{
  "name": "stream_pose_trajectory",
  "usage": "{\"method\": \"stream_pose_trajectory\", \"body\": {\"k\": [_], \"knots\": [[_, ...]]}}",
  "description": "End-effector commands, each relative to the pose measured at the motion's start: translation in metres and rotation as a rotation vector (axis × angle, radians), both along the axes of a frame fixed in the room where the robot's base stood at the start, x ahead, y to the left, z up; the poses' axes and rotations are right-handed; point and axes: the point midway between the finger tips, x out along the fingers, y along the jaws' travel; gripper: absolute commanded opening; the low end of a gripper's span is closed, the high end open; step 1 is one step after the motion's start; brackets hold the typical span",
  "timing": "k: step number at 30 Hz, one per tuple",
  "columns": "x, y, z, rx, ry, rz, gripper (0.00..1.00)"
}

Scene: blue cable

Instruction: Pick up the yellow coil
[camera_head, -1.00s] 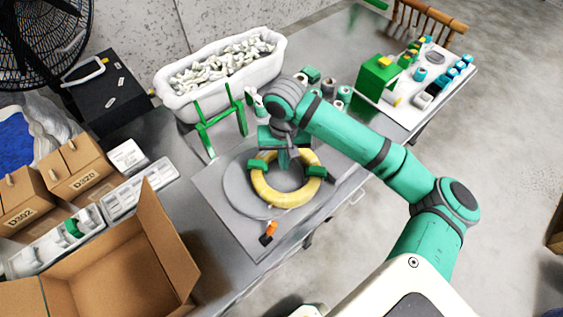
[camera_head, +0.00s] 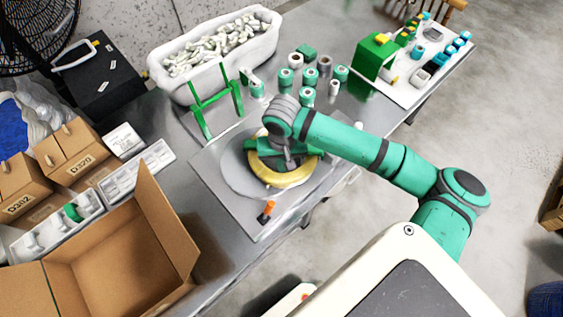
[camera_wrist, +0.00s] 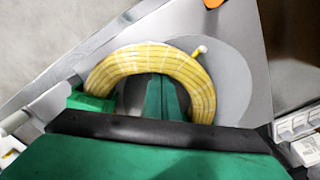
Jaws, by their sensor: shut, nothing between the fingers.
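The yellow coil (camera_head: 284,179) lies on a round grey disc (camera_head: 236,172) on a square plate. My gripper (camera_head: 290,163) is over the coil's middle and hides its far part. In the wrist view, the coil (camera_wrist: 150,58) arches around my gripper's green fingers (camera_wrist: 162,98), which are together with nothing between them. The fingers show within the ring's opening; their height relative to the coil is unclear. A green block (camera_wrist: 90,102) is beside the coil's left side. The coil's near part is hidden by my gripper in the wrist view.
A green stand (camera_head: 213,103) and a white tub (camera_head: 160,70) of pale pieces stand behind the plate. Several green-and-white spools (camera_head: 308,95) are at the back. An orange-tipped item (camera_head: 266,211) is at the plate's front. An open cardboard box (camera_head: 160,235) is at left.

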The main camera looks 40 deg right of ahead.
Motion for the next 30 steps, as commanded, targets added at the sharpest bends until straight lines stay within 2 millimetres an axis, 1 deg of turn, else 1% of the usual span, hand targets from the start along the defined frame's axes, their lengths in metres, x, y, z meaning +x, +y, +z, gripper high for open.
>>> {"method": "stream_pose_trajectory", "body": {"k": [7, 14, 23, 26, 30], "knots": [[-0.001, 0.001, 0.0, 0.001, 0.0, 0.0, 0.0], [-0.014, 0.009, -0.001, 0.002, 0.001, 0.0, 0.0], [-0.017, 0.006, 0.0, 0.001, 0.002, -0.008, 0.0], [-0.015, 0.003, 0.0, 0.001, 0.002, -0.01, 0.0], [-0.005, -0.001, 0.0, 0.001, 0.001, -0.006, 0.0]]}}
